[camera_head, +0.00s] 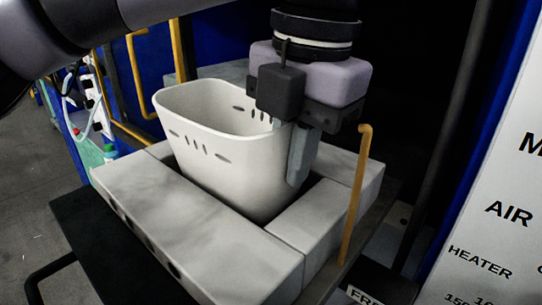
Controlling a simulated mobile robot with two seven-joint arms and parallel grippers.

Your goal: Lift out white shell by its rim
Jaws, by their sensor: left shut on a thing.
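The white shell (245,164) is a tub-like form with an open top and small slots in its walls. It stands upright in the opening of a pale grey block mould (180,215), with its lower part hidden by the mould. My left gripper (290,148) points down at the shell's right side and is shut on the rim there, one finger showing outside the wall. The inner finger is mostly hidden. My right gripper is not in view.
Yellow bent rods (355,190) rise beside the mould at the right and at the back left. A dark platform (85,235) carries the mould. A white panel with lettering (500,190) stands at the right. Hoses and a green-capped bottle (109,152) are at the left.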

